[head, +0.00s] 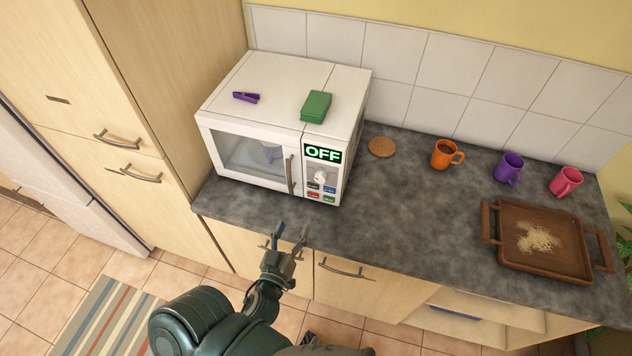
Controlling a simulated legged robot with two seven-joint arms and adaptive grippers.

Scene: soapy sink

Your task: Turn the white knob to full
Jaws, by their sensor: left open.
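The white knob (320,177) is on the front panel of the white microwave (232,104), below a display (322,154) that reads "OFF" in green. Small coloured buttons (322,191) sit under the knob. The microwave door is shut, with a mug dimly visible behind its window. My left gripper (289,233) is open and empty, in front of the counter edge, below and left of the knob and apart from it. My right gripper is not in view.
A brown door handle (290,174) stands out left of the knob. A purple clip (246,97) and a green block (315,106) lie on the microwave. A cork coaster (381,147), orange mug (443,154), purple mug (508,167), pink mug (565,181) and wooden tray (495,244) are rightward. The counter before the panel is clear.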

